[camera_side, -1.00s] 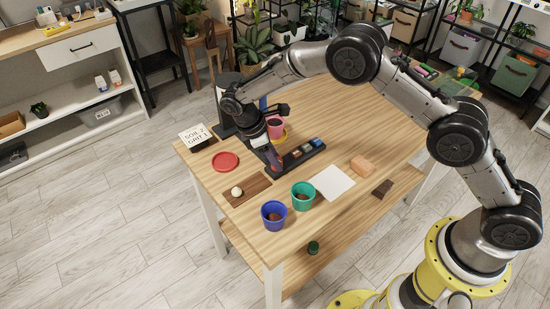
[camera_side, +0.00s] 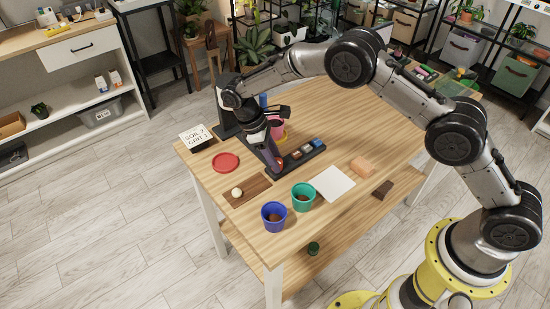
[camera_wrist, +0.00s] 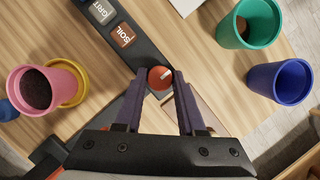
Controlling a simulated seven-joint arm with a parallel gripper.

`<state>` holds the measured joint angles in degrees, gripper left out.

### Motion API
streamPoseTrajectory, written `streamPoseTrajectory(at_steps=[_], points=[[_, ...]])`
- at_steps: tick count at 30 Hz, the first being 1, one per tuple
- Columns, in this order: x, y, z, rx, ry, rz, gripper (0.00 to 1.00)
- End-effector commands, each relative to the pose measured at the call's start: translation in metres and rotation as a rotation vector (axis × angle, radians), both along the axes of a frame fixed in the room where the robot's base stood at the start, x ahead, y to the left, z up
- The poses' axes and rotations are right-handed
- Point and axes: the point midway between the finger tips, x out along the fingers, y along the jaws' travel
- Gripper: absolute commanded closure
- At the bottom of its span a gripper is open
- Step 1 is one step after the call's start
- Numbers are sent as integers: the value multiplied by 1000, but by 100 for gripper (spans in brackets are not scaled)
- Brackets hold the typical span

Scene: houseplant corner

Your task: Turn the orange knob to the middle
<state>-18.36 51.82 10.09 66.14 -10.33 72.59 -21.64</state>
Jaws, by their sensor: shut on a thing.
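The orange-red knob (camera_wrist: 158,79) sits on a long black panel (camera_wrist: 141,43) and has a white pointer mark leaning toward the upper right in the wrist view. My gripper (camera_wrist: 158,76) is shut on the knob, with one finger on each side of it. In the side view my gripper (camera_side: 275,168) points down at the panel's near left end, and the knob (camera_side: 281,163) shows only in part beside the fingers.
A green pot (camera_side: 303,196) and a blue pot (camera_side: 274,215) stand near the front edge. A pink pot (camera_wrist: 42,88) with dark fill is by a yellow saucer (camera_wrist: 75,86). A red saucer (camera_side: 225,162), a sign (camera_side: 197,137) and a white sheet (camera_side: 333,183) lie around.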

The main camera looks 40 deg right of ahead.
Motion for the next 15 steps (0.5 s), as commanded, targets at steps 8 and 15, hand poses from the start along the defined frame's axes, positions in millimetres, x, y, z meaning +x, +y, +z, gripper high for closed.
streamPoseTrajectory(at_steps=[8,15], points=[[0,1,1,1,-2,1,31],[0,0,1,0,-1,1,31]])
